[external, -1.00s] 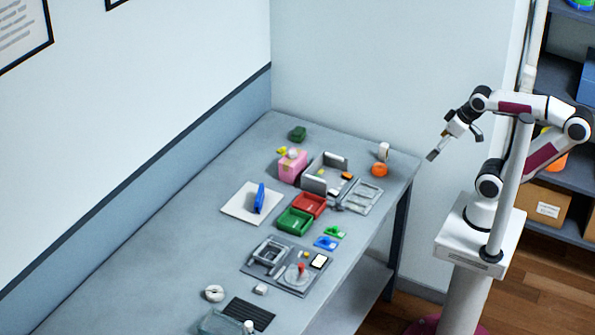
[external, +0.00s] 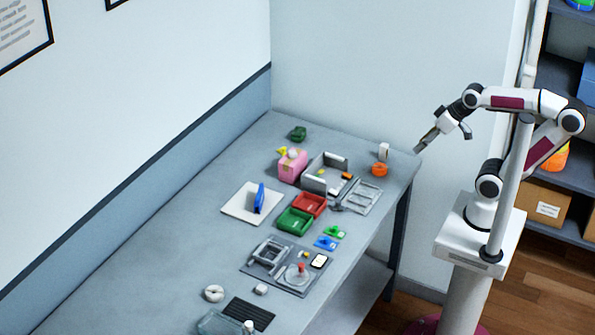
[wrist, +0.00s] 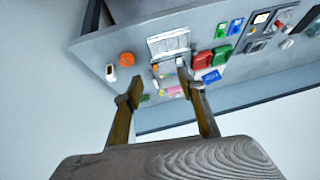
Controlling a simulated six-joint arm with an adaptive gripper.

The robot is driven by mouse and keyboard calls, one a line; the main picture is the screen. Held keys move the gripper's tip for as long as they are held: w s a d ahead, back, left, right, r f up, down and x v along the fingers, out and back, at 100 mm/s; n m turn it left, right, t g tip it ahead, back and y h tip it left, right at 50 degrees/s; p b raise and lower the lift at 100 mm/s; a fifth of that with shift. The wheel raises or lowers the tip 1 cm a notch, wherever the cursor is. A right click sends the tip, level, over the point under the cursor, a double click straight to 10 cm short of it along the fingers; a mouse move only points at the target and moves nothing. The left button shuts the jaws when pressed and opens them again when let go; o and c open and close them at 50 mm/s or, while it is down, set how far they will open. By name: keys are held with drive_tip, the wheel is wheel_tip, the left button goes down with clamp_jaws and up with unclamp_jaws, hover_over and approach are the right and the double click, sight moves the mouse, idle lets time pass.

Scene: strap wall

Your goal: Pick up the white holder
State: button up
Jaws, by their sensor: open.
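A small white upright piece (external: 384,151), which fits the white holder, stands near the far right corner of the grey table. It also shows in the wrist view (wrist: 111,73), to the left of my fingers, with a dark mark on its face. My gripper (external: 420,148) is open and empty in the air near the table's right corner, to the right of the white piece and apart from it. In the wrist view the two fingers of my gripper (wrist: 160,75) are spread wide with nothing between them.
An orange round thing (external: 379,169) sits close in front of the white piece. A grey tray (external: 362,196), a pink box (external: 292,166), a red bin (external: 309,205) and a green bin (external: 295,221) stand further along. The table's left side is mostly clear.

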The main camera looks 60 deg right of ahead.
drive_tip(key=w+a+r+m+t, duration=0.2)
drive_tip(key=w+r+m+t, duration=0.1)
drive_tip(key=w, duration=0.9)
drive_tip(key=w+a+r+m+t, duration=0.2)
drive_tip(key=w, duration=1)
drive_tip(key=w+d+f+m+t+h, duration=0.1)
drive_tip(key=w+d+f+m+h, duration=0.15)
drive_tip(key=w, duration=0.35)
drive_tip(key=w+d+f+m+g+h, duration=0.1)
drive_tip(key=w+d+f+m+h, duration=0.2)
drive_tip(key=w+d+f+m, duration=0.15)
drive_tip(key=m+g+h, duration=0.6)
drive_tip(key=g+h, duration=0.3)
drive_tip(key=g, duration=0.2)
approach(385, 149)
drive_tip(key=d, duration=0.1)
drive_tip(key=w+d+f, duration=0.1)
drive_tip(key=d, duration=0.1)
drive_tip(key=shift+w+d+f, duration=0.2)
drive_tip(key=shift+w+d, duration=0.05)
drive_tip(key=shift+d, duration=0.1)
drive_tip(key=shift+s+f, duration=0.15)
drive_tip(key=shift+s, duration=0.35)
